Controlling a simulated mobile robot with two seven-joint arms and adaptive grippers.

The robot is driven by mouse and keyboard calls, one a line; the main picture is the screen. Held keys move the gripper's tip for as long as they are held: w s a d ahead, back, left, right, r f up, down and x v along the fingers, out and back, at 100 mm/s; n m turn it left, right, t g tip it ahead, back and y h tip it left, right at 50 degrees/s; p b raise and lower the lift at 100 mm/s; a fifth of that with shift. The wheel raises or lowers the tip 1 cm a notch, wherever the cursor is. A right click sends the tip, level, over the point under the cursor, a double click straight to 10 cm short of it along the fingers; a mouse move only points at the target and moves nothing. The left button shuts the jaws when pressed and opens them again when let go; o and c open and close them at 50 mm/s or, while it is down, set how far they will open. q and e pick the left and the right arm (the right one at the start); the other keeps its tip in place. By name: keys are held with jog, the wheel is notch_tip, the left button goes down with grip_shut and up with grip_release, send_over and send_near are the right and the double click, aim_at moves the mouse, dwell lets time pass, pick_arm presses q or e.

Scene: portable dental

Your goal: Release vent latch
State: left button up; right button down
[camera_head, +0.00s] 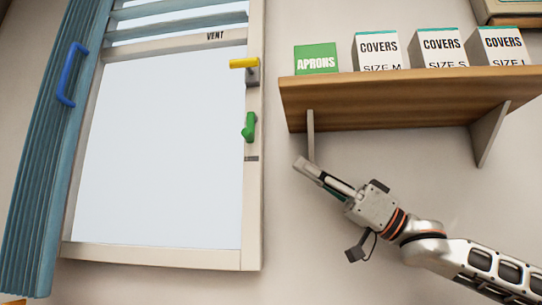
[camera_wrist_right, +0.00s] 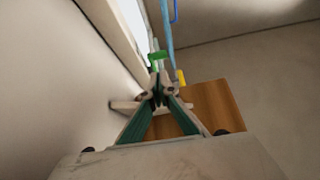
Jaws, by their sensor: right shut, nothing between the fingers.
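The window (camera_head: 165,150) has a slatted part at its top marked VENT (camera_head: 215,36). On its right frame sits a yellow latch handle (camera_head: 243,63), lying level and pointing left. Below it is a green latch handle (camera_head: 249,127), hanging upright. In the right wrist view the green handle (camera_wrist_right: 159,57) and the yellow handle (camera_wrist_right: 181,76) show beyond my fingertips. My right gripper (camera_head: 300,163) is shut and empty, below the shelf and to the right of the green handle, apart from both handles. My left gripper is in neither view.
A wooden shelf (camera_head: 400,100) on brackets (camera_head: 310,135) stands just above my right gripper. It holds a green APRONS box (camera_head: 316,59) and several COVERS boxes (camera_head: 375,50). A blue shutter with a blue handle (camera_head: 66,75) is at the left. The wall below the shelf is clear.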

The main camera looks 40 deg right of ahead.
jog(key=shift+s+r, duration=0.3)
